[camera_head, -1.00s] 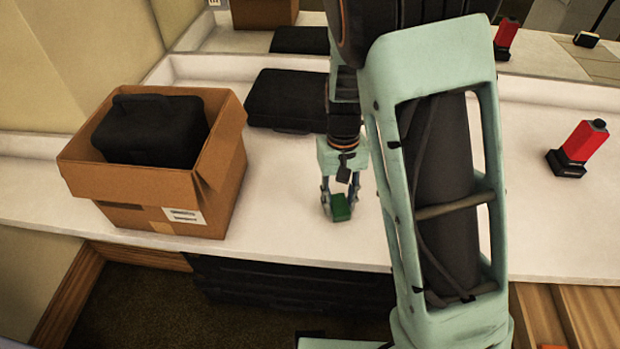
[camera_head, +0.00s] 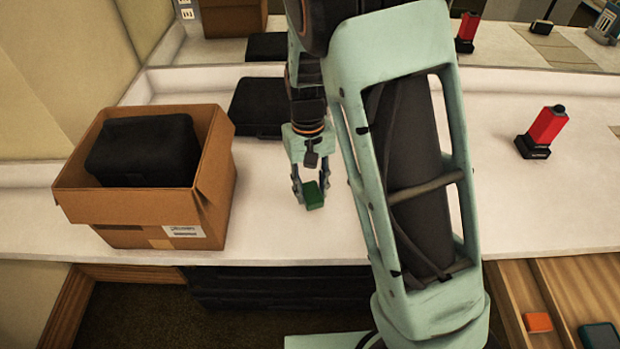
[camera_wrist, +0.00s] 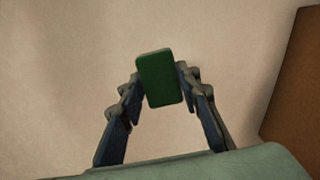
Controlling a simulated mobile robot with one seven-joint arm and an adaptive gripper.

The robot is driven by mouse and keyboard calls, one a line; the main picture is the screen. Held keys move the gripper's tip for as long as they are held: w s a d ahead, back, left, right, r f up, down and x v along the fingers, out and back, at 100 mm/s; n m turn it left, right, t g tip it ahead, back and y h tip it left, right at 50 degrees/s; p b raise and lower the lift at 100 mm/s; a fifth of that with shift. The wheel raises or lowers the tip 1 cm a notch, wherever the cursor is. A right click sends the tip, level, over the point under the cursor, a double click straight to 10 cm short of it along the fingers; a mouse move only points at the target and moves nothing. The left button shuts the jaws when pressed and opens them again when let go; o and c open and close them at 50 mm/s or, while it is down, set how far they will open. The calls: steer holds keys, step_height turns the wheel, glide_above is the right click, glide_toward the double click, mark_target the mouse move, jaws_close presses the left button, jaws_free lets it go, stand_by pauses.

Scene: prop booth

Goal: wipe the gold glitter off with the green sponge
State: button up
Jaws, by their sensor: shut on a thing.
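The green sponge (camera_head: 313,196) is a small dark green block. My gripper (camera_head: 311,187) is shut on it, over the white counter (camera_head: 265,222) to the right of the cardboard box. In the wrist view the sponge (camera_wrist: 160,78) sits between the two fingertips of my gripper (camera_wrist: 159,80), with plain pale counter behind it. I cannot tell whether the sponge touches the counter. No gold glitter can be made out in either view; my arm hides part of the counter.
An open cardboard box (camera_head: 130,206) holding a black case (camera_head: 145,150) stands left of my gripper; its edge shows in the wrist view (camera_wrist: 299,95). Another black case (camera_head: 257,108) lies behind. A red device (camera_head: 546,126) stands right. Orange (camera_head: 538,322) and teal (camera_head: 600,337) blocks lie lower right.

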steer(key=shift+r+p, duration=0.85)
steer(key=shift+r, duration=0.7)
